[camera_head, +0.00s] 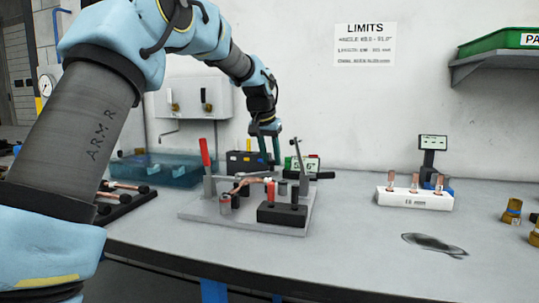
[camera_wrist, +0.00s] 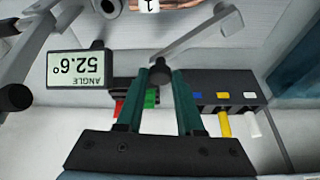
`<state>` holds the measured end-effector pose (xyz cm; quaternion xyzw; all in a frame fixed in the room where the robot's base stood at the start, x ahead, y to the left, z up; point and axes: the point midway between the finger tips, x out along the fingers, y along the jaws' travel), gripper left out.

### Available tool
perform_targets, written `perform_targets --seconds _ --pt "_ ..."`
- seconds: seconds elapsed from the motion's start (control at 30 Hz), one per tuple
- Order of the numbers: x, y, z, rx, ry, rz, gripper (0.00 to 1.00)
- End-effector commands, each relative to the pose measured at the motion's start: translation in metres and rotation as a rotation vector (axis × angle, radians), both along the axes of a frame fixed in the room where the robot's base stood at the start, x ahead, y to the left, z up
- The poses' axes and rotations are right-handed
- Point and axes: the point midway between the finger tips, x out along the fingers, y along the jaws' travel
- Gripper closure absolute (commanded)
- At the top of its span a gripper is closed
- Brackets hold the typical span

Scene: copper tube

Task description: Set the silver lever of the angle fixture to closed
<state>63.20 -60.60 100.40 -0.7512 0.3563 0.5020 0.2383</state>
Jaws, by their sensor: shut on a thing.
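In the wrist view, the silver lever (camera_wrist: 200,35) runs from upper right down to a dark round knob (camera_wrist: 160,73). My gripper (camera_wrist: 161,75) has its two teal fingers around this knob, shut on it. In the head view my gripper (camera_head: 269,158) reaches down behind the angle fixture (camera_head: 195,210), a grey plate with clamps and posts. The held lever is hard to make out there. A copper tube (camera_head: 255,177) lies across the fixture. The angle display (camera_wrist: 75,68) reads 52.6°.
A red-handled lever (camera_head: 204,152) and a black-knobbed post (camera_head: 297,155) stand up from the fixture. A dark box with coloured labels (camera_wrist: 215,82) is close beside my fingers. A blue bin (camera_head: 160,170) is left; a white tube rack (camera_head: 415,198) is right.

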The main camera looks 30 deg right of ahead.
Motion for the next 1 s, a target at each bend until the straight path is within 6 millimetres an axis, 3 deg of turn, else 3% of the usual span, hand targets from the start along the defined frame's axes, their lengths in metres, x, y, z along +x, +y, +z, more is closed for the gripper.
perform_targets --seconds 0.6,1.0 --pt "-0.039 0.023 0.001 -0.002 0.001 -0.517 1.0" --pt "-0.048 0.033 0.0 0.0 0.001 -0.67 1.0"
